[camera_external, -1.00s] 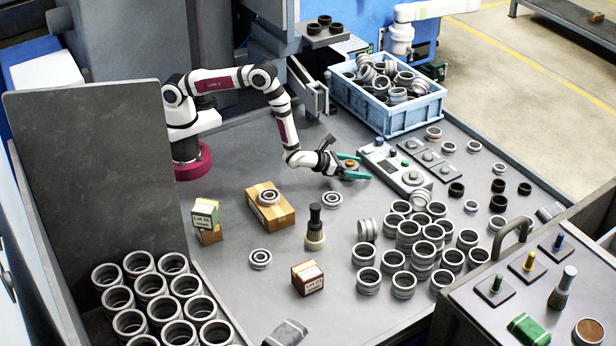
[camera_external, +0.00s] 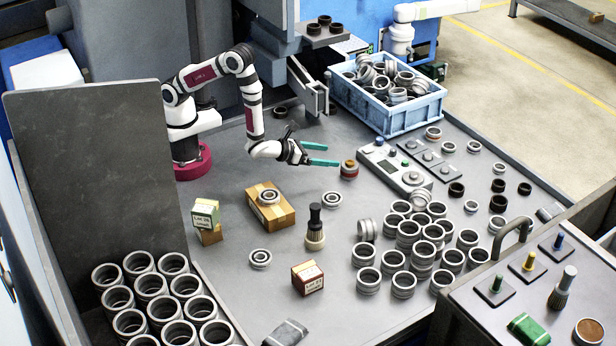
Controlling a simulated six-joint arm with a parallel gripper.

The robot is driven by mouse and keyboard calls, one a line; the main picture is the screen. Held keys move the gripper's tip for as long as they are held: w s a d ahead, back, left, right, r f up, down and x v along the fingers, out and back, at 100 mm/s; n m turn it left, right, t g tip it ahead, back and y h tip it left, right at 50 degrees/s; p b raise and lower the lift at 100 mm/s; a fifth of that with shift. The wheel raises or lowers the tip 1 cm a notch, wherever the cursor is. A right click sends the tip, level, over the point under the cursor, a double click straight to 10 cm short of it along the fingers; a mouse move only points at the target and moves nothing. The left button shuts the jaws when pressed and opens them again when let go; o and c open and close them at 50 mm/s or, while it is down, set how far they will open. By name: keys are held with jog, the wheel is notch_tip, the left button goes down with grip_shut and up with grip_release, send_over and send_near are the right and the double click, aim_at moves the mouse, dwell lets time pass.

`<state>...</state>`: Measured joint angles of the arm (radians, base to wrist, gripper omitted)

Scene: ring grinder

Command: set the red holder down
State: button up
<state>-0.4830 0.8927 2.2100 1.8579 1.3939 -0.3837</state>
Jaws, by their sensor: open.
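The red holder (camera_external: 349,169) is a small round piece with a red band and a brownish top. It stands upright on the grey table, left of the control box. My gripper (camera_external: 338,155) has teal fingers, spread apart and pointing right. It is open and empty, just left of the holder and clear of it as far as this view shows.
The grey control box (camera_external: 394,168) lies right of the holder. A blue crate (camera_external: 393,118) full of rings stands behind it. A bearing ring (camera_external: 332,199) and a cardboard box (camera_external: 270,207) lie in front. Several rings crowd the right front.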

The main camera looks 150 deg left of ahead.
jog(key=s+d+r+n+g+h, duration=0.1)
jog(key=s+d+r+n+g, duration=0.3)
jog(key=r, duration=0.4)
jog(key=s+d+r+n+g, duration=0.2)
jog(key=s+d+r+n, duration=0.35)
jog(key=r, duration=0.25)
jog(key=s+d+n+t+h, duration=0.1)
jog(key=s+d+h, duration=0.3)
jog(key=d, duration=0.6)
jog(key=s+d+n+t+h, duration=0.2)
jog(key=s+d+n+h, duration=0.2)
jog(key=d, duration=0.7)
jog(key=h, duration=0.2)
jog(key=shift+f+h, duration=0.3)
jog(key=shift+f, duration=0.05)
jog(key=shift+d, duration=0.1)
